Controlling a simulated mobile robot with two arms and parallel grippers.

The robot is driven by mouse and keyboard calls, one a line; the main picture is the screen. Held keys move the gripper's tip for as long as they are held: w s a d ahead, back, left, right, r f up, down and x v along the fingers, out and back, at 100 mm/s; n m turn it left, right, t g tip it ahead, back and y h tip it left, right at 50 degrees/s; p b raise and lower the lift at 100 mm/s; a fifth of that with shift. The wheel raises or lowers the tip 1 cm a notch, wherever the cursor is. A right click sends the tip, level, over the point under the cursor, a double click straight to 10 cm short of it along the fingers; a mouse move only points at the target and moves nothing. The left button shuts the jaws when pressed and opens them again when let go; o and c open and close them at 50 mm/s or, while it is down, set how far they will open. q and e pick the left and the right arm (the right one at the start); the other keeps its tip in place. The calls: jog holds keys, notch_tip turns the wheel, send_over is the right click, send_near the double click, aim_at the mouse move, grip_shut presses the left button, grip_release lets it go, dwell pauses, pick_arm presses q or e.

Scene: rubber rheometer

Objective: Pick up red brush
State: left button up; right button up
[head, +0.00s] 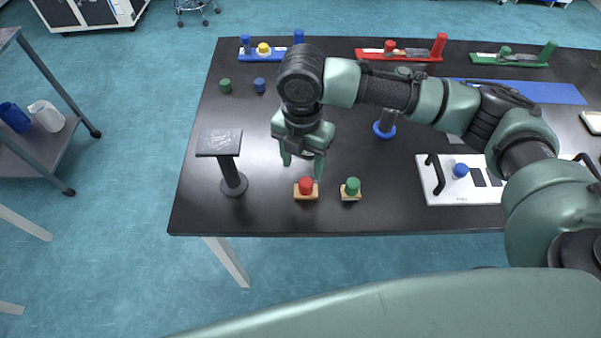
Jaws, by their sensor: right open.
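The red brush (306,187) stands near the front edge of the black table, with a red knob on a tan base. A similar green brush (351,188) stands just to its right. My right gripper (302,170) points down, its fingers spread, just behind and above the red brush. It is open with nothing between the fingers, and I cannot tell whether a finger touches the brush. My left gripper is not in view.
A black stand (231,165) with a flat top is left of the brushes. A white panel (440,193) with a black handle lies to the right. Blue (262,56), red (398,55) and green (512,59) holders line the back edge.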

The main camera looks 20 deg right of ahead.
aim_at(306, 182)
jog(key=f, duration=0.1)
jog(key=s+f, duration=0.1)
jog(key=f, duration=0.1)
jog(key=shift+s+d+f+p, duration=0.1)
jog(key=shift+d+f+p, duration=0.1)
jog(key=shift+f+p, duration=0.15)
notch_tip(306, 182, down, 3)
jog(key=shift+d+r, duration=0.1)
jog(key=shift+r, duration=0.1)
jog(key=shift+f+p, duration=0.3)
jog(key=shift+f, duration=0.2)
grip_shut()
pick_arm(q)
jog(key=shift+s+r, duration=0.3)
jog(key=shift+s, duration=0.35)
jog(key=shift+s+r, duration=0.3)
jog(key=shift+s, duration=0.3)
